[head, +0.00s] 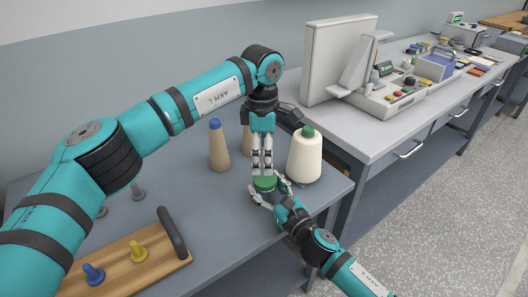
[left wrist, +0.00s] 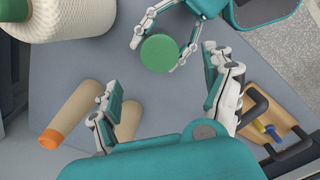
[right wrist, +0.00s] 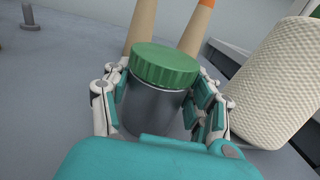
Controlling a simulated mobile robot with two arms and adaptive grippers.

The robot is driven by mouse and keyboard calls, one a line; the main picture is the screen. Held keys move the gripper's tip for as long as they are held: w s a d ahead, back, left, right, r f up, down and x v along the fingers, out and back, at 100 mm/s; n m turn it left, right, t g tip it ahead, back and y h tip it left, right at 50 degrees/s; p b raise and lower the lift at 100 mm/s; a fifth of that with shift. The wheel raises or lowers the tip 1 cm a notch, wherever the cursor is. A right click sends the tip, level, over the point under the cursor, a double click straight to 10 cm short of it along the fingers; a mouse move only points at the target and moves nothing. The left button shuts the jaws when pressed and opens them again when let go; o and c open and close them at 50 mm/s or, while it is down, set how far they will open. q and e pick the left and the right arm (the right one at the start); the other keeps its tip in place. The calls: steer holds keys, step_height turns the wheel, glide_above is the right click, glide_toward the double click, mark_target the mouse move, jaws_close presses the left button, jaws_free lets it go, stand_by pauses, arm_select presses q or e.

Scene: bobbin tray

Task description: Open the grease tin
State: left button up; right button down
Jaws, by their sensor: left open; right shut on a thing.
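The grease tin is a grey jar with a ribbed green lid (right wrist: 165,65), and the lid sits on its dark body (right wrist: 152,107). It stands upright, and my right gripper (right wrist: 163,88) is shut around the body below the lid. In the head view the green lid (head: 264,183) shows between my two grippers, and the body is mostly hidden. My left gripper (head: 262,170) points down just above the lid. In the left wrist view its fingers (left wrist: 163,85) are spread wide and empty, with the round lid (left wrist: 159,53) ahead of them.
A cream yarn cone (head: 304,160) with a green top stands close right of the tin. A tan cone (head: 219,150) with a blue tip and another tan cone (head: 246,138) stand behind. A wooden tray (head: 172,262) with blue and yellow bobbins lies front left.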

mark_target(265, 179)
arm_select(q)
steer(key=shift+m, duration=0.4)
steer(key=shift+f, duration=0.25)
step_height(265, 179, down, 7)
steer(key=shift+d+f, duration=0.1)
steer(key=shift+f, duration=0.05)
steer(key=c, duration=1.3)
steer(key=shift+o, duration=0.3)
steer(key=n, duration=0.4)
steer(key=shift+n, duration=0.4)
steer(key=n, duration=0.4)
steer(key=shift+w+n, duration=0.25)
steer(key=shift+n, duration=0.05)
steer(key=shift+s+d+r, duration=0.1)
steer(key=shift+r, duration=0.15)
